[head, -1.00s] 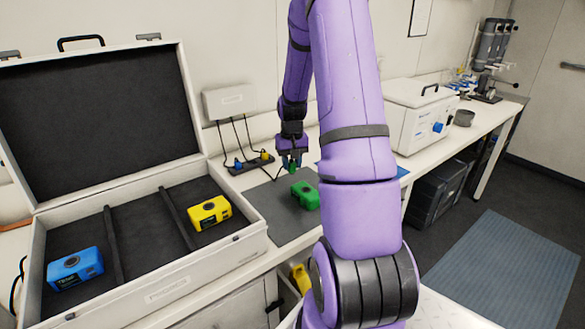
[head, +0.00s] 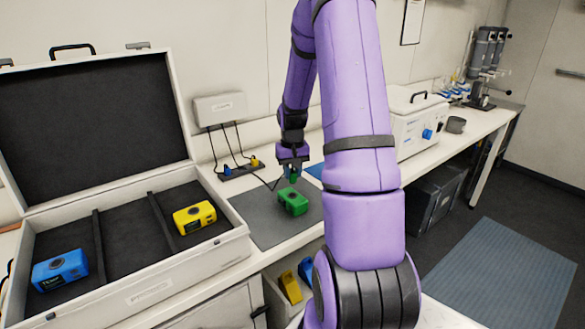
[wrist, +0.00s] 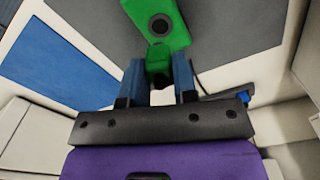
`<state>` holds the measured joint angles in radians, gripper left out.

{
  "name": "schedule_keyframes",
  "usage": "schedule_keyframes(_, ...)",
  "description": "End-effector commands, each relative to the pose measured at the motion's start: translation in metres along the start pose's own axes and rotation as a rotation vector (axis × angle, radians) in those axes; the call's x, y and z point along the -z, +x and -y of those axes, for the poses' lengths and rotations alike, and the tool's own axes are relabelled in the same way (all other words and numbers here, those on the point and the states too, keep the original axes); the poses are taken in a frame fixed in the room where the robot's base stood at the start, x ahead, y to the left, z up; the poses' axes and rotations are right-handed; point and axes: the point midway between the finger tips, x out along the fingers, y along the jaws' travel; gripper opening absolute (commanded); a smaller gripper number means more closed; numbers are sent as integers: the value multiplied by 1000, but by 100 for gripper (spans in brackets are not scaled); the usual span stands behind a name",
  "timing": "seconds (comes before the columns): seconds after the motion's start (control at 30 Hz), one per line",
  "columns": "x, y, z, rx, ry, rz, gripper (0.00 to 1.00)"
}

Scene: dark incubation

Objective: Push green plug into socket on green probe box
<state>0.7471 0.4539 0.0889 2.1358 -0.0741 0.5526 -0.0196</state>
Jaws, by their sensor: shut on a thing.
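The green probe box (head: 293,201) lies on a grey mat (head: 255,226) on the bench. In the wrist view the green box (wrist: 172,14) is at the top, with a dark round feature on the face I see. My gripper (head: 291,174) is just behind the box, pointing down. In the wrist view its blue fingers (wrist: 159,78) are shut on the green plug (wrist: 158,62). The plug's front end lies at the box's near edge.
An open case (head: 190,258) at left holds a blue box (head: 60,270) and a yellow box (head: 194,217). A power strip (head: 240,170) with blue and yellow plugs and cables is behind the mat. A white appliance (head: 415,122) stands to the right.

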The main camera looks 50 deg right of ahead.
Motion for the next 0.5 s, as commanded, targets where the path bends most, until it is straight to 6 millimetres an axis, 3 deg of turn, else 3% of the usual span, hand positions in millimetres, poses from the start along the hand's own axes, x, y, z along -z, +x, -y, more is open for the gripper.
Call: schedule_keyframes(0.5,0,38,0,0,0,1,0)
